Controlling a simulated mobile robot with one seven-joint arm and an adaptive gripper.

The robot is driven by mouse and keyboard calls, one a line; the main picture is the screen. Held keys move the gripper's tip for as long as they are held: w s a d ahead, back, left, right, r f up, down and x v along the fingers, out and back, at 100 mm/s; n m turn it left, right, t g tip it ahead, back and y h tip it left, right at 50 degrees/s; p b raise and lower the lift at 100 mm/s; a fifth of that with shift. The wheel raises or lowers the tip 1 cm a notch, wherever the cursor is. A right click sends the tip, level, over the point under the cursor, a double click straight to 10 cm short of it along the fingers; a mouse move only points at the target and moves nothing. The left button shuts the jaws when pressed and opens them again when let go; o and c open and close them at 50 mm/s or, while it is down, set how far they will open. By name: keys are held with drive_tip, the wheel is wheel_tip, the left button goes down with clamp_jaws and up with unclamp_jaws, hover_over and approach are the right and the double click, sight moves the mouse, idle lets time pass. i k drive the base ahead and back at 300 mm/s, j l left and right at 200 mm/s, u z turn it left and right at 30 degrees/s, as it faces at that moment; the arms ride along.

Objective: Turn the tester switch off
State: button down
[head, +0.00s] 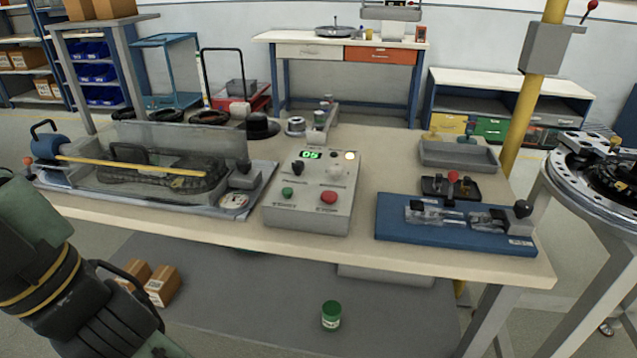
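The tester is likely the grey sloped control box (308,215) in the middle of the workbench. Its green display (311,155) is lit and reads 05, and a pale round lamp (350,156) sits to its right. The panel carries a black knob (297,168), a light grey knob or switch (336,172), a green button (287,193) and a red button (328,197). I cannot tell which control is the switch, nor its position; labels are too small. My arm shows at the lower left, well apart from the box; my gripper's fingertips are not visible.
A clear-covered fixture (160,165) stands left of the box, and a blue base with clamps (455,240) stands right. A grey tray (457,155) lies behind that base. A yellow post carries a lever box (545,47). Cartons (160,286) and a green jar (331,316) are below.

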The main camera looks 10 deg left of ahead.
sight(297, 166)
drive_tip(key=i, duration=1)
drive_tip(key=j+u, duration=0.05)
